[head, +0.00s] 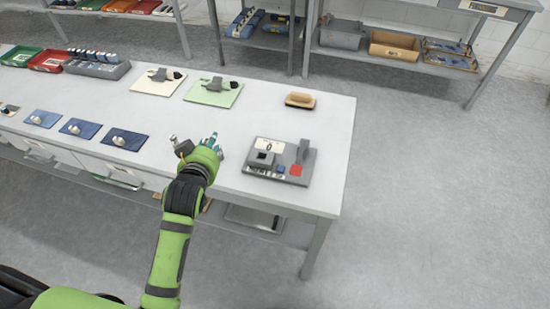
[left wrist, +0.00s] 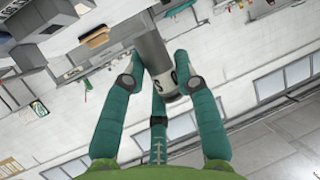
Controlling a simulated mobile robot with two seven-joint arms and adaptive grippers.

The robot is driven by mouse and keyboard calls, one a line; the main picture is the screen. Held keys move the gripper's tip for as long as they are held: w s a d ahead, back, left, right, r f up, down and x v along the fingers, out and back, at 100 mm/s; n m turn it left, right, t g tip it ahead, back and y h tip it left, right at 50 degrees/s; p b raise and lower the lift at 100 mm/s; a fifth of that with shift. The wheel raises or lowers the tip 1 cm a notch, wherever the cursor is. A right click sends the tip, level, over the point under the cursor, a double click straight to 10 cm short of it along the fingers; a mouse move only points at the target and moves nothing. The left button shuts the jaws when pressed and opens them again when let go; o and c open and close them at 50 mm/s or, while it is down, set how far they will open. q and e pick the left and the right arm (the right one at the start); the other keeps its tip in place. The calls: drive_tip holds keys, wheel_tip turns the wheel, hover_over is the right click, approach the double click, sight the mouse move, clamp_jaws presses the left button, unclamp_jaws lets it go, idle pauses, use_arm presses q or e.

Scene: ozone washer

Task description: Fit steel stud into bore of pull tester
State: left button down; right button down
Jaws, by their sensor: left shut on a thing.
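The pull tester (head: 296,175) is a grey device with a dark block, a small display reading 0, an upright grey post, a blue button and a red button. It sits near the right end of the white bench. My left gripper (head: 214,141) is over the bench, to the left of the tester and apart from it. In the left wrist view its teal fingers are closed around a grey cylinder with a pale marked band, apparently the steel stud (left wrist: 152,52). The bore cannot be made out. My right gripper is not in view.
A brush (head: 300,100) lies behind the tester. A green mat (head: 213,93) and a cream mat (head: 159,81) hold small parts. Several blue plates, including one (head: 124,139), lie to the left. The bench (head: 262,115) is clear between the green mat and the tester.

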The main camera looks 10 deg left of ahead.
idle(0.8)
use_arm(q)
drive_tip(key=shift+s+a+m+h, duration=0.15)
drive_tip(key=shift+m+h, duration=0.15)
drive_tip(key=shift+h, duration=0.1)
drive_tip(key=s+d+r+m+g+h, duration=0.6)
drive_tip(key=s+d+r+m+h, duration=0.2)
drive_tip(key=s+r+m+h, duration=0.4)
drive_tip(key=w+a+f+n+t+y, duration=0.2)
drive_tip(key=w+f+n+y, duration=0.2)
drive_tip(key=w+a+f+n+t+y, duration=0.2)
drive_tip(key=w+a+f+n+y, duration=0.1)
drive_tip(key=w+f+n, duration=0.1)
drive_tip(key=w+a+f+n+t+y, duration=0.2)
drive_tip(key=w+f+n+y, duration=0.1)
drive_tip(key=w+f+y, duration=0.1)
drive_tip(key=shift+a+n+y, duration=0.3)
drive_tip(key=shift+a+n, duration=0.05)
drive_tip(key=shift+n, duration=0.05)
drive_tip(key=shift+w+n+y, duration=0.2)
drive_tip(key=shift+n+y, duration=0.1)
drive_tip(key=shift+y, duration=0.2)
drive_tip(key=shift+a, duration=0.1)
